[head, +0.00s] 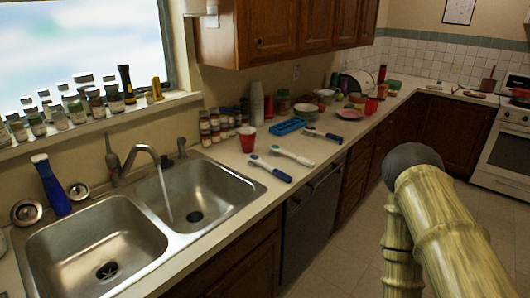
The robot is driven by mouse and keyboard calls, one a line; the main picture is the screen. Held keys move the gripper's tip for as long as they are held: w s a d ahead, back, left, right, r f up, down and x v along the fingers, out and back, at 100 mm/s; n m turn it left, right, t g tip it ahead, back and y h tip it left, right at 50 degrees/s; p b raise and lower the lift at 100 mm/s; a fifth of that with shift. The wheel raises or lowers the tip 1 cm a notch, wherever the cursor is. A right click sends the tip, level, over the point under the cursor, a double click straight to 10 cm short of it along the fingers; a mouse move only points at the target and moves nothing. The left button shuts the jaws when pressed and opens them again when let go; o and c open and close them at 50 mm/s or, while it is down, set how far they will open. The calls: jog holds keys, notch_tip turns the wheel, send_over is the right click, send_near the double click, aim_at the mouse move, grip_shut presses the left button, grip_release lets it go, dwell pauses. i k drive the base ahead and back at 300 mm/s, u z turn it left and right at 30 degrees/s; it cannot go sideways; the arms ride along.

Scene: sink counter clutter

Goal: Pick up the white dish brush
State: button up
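The white dish brush (293,156) lies flat on the counter to the right of the sink. It is the middle one of three brushes. A brush with a dark blue handle (271,169) lies in front of it, nearer the counter edge. A brush with a dark handle (323,135) lies behind it to the right. The white brush appears clear of both. My arm shows at the right of the picture, over the floor and apart from the counter. My gripper's fingers do not show.
A red cup (247,138) and a blue tray (288,126) stand behind the brushes. The double sink (98,255) lies to the left, with water running from the faucet (142,152). Jars, bowls and plates crowd the back of the counter. The floor (340,255) in front is clear.

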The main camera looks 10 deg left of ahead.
aim_at(275, 150)
jog(key=z, duration=1.1)
jog(key=i, duration=1.9)
jog(key=u, duration=1.8)
